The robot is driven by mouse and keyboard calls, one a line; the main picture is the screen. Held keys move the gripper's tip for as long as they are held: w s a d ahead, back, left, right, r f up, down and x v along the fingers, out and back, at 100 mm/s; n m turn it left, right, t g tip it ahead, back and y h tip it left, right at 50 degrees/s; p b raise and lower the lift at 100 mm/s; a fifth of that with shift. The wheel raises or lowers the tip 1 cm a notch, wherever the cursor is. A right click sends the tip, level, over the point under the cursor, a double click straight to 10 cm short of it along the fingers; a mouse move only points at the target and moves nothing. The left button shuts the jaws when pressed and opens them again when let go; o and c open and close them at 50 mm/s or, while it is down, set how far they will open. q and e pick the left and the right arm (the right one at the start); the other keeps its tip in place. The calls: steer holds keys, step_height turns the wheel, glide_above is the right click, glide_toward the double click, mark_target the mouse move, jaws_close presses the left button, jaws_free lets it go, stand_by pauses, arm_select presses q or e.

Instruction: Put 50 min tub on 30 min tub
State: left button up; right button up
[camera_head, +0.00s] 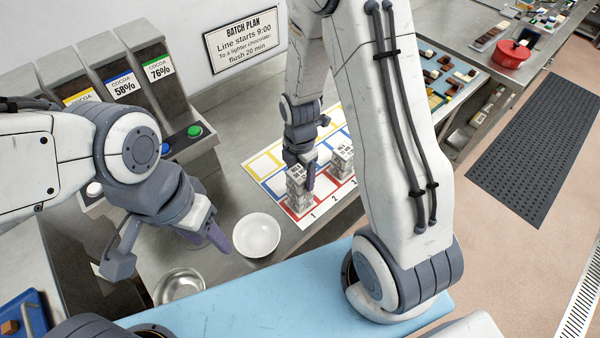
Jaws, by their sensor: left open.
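Two pale tubs with small printed labels stand on a white mat (263,164) with coloured squares. The nearer tub (299,202) is at the red square marked 1; it looks tall, and I cannot tell whether it is one tub or a stack. The other tub (343,160) stands to its right, near square 2. The label times are too small to read. My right gripper (301,178) points down at the nearer tub's top, a finger beside it; its grip is unclear. My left gripper (172,250) is open and empty, left of the white bowl.
A white bowl (256,235) and a metal bowl (180,285) stand on the steel counter. Cocoa dispensers (125,75) with green and blue buttons stand at the back left. A red pot (511,54) is far right. My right arm hides part of the mat.

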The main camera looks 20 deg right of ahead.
mark_target(300, 172)
steer(key=shift+o, duration=0.7)
steer(key=shift+r, duration=0.2)
step_height(300, 172, up, 11)
steer(key=b, duration=0.2)
steer(key=s+a+r+m, duration=0.2)
steer(key=s+a+m, duration=0.4)
steer(key=s, duration=0.3)
steer(key=s+a+r+m+y, duration=0.1)
steer(key=s+a+r+m, duration=0.2)
steer(key=s+a+m, duration=0.3)
steer(key=shift+s+a+m, duration=0.25)
steer(key=shift+s+m, duration=1.15)
steer(key=shift+s, duration=0.15)
